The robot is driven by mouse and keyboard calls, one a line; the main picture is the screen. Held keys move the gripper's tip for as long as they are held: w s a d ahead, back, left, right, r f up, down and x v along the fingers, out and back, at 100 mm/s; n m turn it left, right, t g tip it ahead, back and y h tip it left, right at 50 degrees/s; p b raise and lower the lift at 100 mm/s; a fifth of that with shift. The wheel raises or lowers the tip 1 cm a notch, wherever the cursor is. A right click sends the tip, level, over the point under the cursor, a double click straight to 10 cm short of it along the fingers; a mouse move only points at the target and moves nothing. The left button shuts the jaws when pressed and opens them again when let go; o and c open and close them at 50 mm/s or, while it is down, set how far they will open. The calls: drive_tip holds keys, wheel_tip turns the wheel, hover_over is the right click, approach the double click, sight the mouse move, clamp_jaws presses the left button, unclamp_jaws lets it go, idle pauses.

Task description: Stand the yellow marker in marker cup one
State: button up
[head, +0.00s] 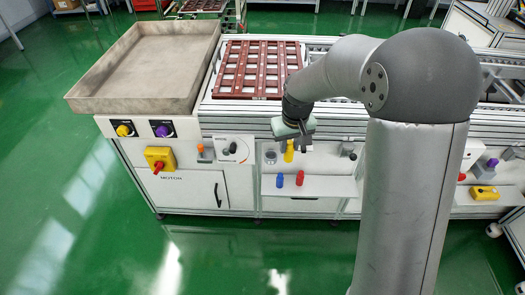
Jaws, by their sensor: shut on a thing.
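My gripper (293,137) hangs in front of the conveyor's front edge and points down. It is shut on the yellow marker (289,152), which hangs roughly upright beneath the fingers. A small grey round holder (270,157) is just left of the yellow marker on the upper ledge. Another grey holder (346,149) is farther right, partly beside my arm. I cannot read any label showing which is marker cup one. Whether the marker's lower end touches the ledge cannot be told.
A blue piece (280,180) and a red piece (300,178) stand on the lower shelf (325,186). A control panel (232,148) and an orange piece (200,150) are left. A brown lattice (255,68) lies on the conveyor, beside a large empty tray (150,65).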

drive_tip(key=w+a+f, duration=0.1)
drive_tip(key=w+f, duration=0.2)
drive_tip(key=w+a+f, duration=0.2)
drive_tip(key=w+f, duration=0.1)
drive_tip(key=w+a+f, duration=0.2)
drive_tip(key=w+f, duration=0.1)
drive_tip(key=shift+w+a, duration=0.25)
drive_tip(key=shift+w, duration=0.15)
drive_tip(key=shift+f, duration=1.5)
drive_tip(key=shift+f+b, duration=0.2)
drive_tip(key=shift+b, duration=0.15)
drive_tip(key=o, duration=1)
drive_tip(key=shift+r, duration=0.1)
